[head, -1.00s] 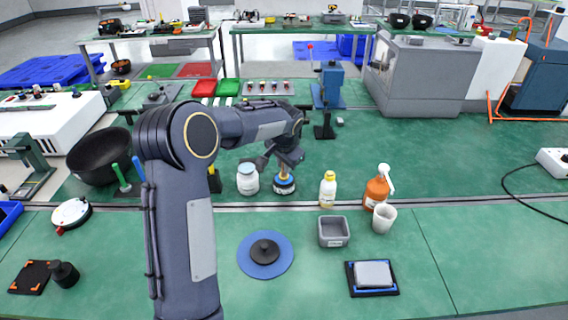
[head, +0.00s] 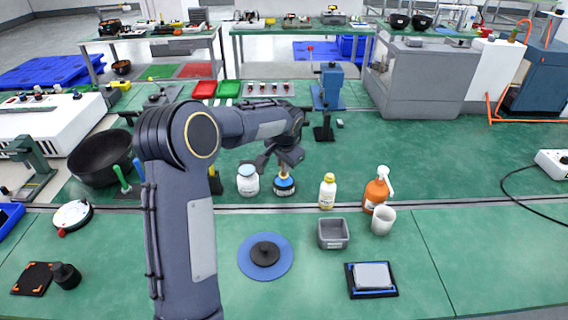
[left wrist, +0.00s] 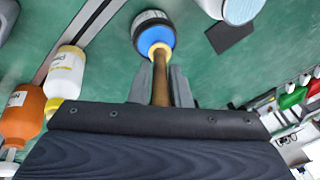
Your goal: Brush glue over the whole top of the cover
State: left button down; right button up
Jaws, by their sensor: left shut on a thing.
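My left gripper (head: 284,164) is over the back part of the green bench, shut on the wooden handle of a brush. In the left wrist view the brush (left wrist: 161,78) runs between the two grey fingers, and its far end is in a dark pot with a blue top (left wrist: 153,36). The glue pot also shows in the head view (head: 284,187), below the gripper. The bristles are hidden in the pot. The cover looks to be the grey block (head: 372,275) lying on a blue and black base at the front right. My right gripper is not in view.
A white jar (head: 247,181) stands left of the pot. A yellow-capped bottle (head: 327,192), an orange spray bottle (head: 376,190), a white cup (head: 383,221) and a grey bin (head: 333,233) stand to the right. A blue disc (head: 284,262) lies in front. The front right bench is mostly clear.

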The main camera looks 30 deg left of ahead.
pick_arm(q)
jog(key=shift+r+p, duration=1.95)
jog(key=shift+r, duration=1)
jog(key=shift+f, duration=0.1)
